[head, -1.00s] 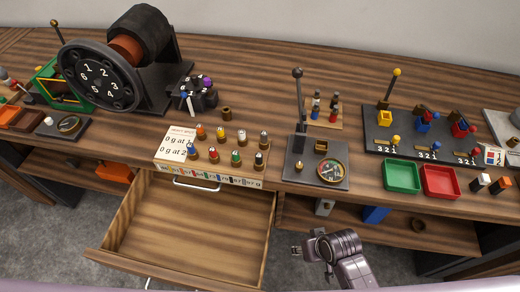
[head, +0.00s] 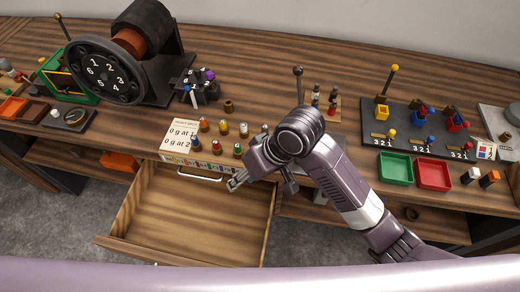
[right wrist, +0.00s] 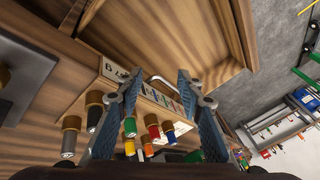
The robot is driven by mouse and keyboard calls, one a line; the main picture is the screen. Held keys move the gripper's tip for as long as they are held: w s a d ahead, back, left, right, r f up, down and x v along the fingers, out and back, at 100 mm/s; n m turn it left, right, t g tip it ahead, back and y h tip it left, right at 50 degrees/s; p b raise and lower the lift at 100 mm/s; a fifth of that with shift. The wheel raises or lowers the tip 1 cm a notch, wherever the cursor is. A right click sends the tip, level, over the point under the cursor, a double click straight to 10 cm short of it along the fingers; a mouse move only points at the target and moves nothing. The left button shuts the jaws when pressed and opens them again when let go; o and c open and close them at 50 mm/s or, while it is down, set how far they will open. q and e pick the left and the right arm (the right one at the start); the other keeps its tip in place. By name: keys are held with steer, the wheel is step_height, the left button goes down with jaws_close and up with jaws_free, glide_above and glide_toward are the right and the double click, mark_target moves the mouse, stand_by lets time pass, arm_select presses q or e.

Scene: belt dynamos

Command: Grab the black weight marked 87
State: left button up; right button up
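The weight rack (head: 182,133) stands behind the open drawer with coloured weights in two rows. In the head view my right gripper (head: 238,181) is over the rack's front right corner and hides the black weight. In the right wrist view a dark weight (right wrist: 95,112), seemingly the black one, stands just left of the left finger, outside the gap. No number is legible on it. My right gripper (right wrist: 158,78) is open and empty. The green weight (right wrist: 130,127) shows between the fingers, farther back. My left gripper is not in view.
The drawer (head: 190,215) below the rack is pulled out and empty. A grey weight (right wrist: 70,137) stands beside the dark one. A dial device with a lever (head: 299,85) is behind my right arm. Green (head: 395,168) and red (head: 433,175) trays lie to the right.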

steer(key=w+d+r+h, duration=0.1)
steer(key=w+r, duration=0.1)
steer(key=r, duration=0.1)
steer(key=w+d+r+h, duration=0.1)
steer(key=w+r+h, duration=0.1)
steer(key=w+r, duration=0.1)
steer(key=w+d+r+g+h, duration=0.1)
steer(key=w+d+r+h, duration=0.1)
steer(key=w+r, duration=0.1)
steer(key=shift+w+d+r, duration=0.1)
steer(key=shift+w, duration=0.05)
steer(key=shift+d, duration=0.1)
steer(key=shift+f, duration=0.35)
step_height(320, 180, down, 7)
steer(key=shift+w+r+p, duration=0.1)
steer(key=shift+w+p, duration=0.05)
steer(key=shift+p, duration=1.05)
jaws_close()
